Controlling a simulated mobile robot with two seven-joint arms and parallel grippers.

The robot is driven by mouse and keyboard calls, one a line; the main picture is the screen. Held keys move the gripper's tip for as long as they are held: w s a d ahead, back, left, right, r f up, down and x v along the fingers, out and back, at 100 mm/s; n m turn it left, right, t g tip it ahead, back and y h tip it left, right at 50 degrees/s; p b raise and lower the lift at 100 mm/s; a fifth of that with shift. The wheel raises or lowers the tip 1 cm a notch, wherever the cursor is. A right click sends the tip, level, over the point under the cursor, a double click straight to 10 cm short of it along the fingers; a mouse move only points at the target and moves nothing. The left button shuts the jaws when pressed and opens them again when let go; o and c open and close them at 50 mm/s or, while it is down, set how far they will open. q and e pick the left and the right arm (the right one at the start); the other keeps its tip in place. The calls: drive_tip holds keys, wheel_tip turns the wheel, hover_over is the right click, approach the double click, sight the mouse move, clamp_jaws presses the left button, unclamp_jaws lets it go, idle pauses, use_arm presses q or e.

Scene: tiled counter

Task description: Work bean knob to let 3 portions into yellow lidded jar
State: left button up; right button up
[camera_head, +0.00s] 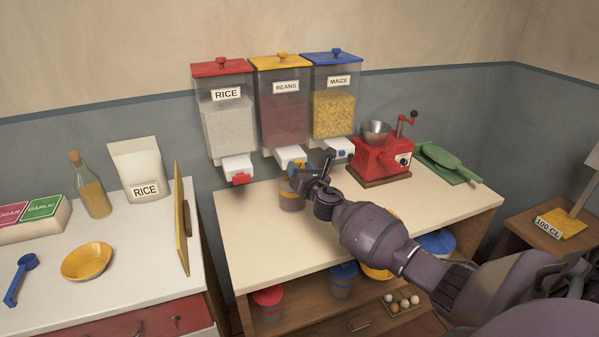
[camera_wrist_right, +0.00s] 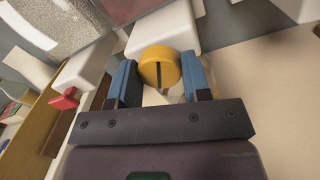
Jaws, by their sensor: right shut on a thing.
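The bean dispenser (camera_head: 284,115) has a yellow lid and hangs on the wall between the rice and maize ones. Its yellow knob (camera_wrist_right: 159,66), with a dark line across its face, sits between the blue fingers of my right gripper (camera_wrist_right: 160,82), which is shut on it. In the head view my right gripper (camera_head: 312,172) is at the white spout (camera_head: 289,156) of this dispenser. A jar (camera_head: 291,196) stands on the counter beneath the spout, mostly hidden by my gripper; its fill cannot be seen. My left gripper is not in view.
The rice dispenser (camera_head: 228,118) with a red knob (camera_head: 241,180) hangs left, the maize dispenser (camera_head: 335,100) right. A red grinder (camera_head: 381,158) stands on the counter's right. The front of the counter (camera_head: 260,240) is clear. Lidded jars and eggs (camera_head: 403,303) are on the shelf below.

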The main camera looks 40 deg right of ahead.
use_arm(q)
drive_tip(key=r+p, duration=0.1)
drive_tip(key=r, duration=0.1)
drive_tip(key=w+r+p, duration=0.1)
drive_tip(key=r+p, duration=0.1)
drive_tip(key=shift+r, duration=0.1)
use_arm(e)
drive_tip(key=m+h, duration=0.1)
drive_tip(key=m, duration=1.5)
drive_tip(key=m+g+h, duration=0.1)
drive_tip(key=m, duration=1.5)
drive_tip(key=shift+a+m, duration=0.2)
drive_tip(key=shift+m, duration=0.1)
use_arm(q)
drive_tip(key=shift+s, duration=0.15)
use_arm(e)
drive_tip(key=shift+f, duration=0.1)
